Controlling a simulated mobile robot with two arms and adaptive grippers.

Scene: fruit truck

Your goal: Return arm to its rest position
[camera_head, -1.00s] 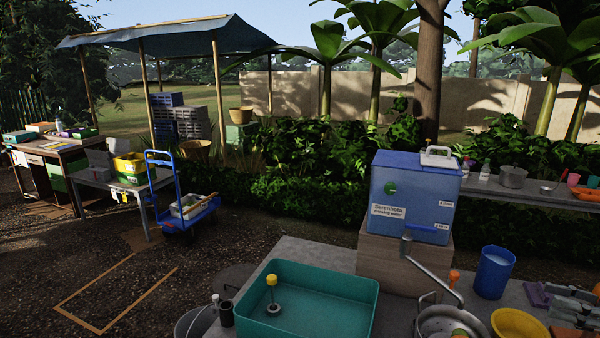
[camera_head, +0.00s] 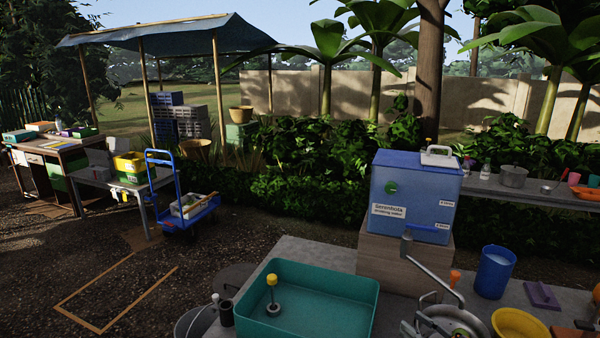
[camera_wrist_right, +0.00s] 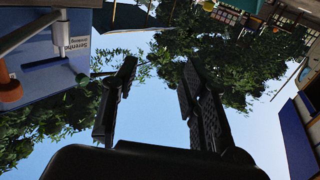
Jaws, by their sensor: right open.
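My right gripper (camera_head: 586,325) shows only as small dark pieces at the bottom right corner of the head view, by the front of the grey counter. In the right wrist view its two black fingers (camera_wrist_right: 157,72) stand well apart with nothing between them. Foliage and sky show behind the gap. Most of the right arm is outside the head view. My left gripper is not in view.
The blue container also shows in the wrist view (camera_wrist_right: 45,65).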

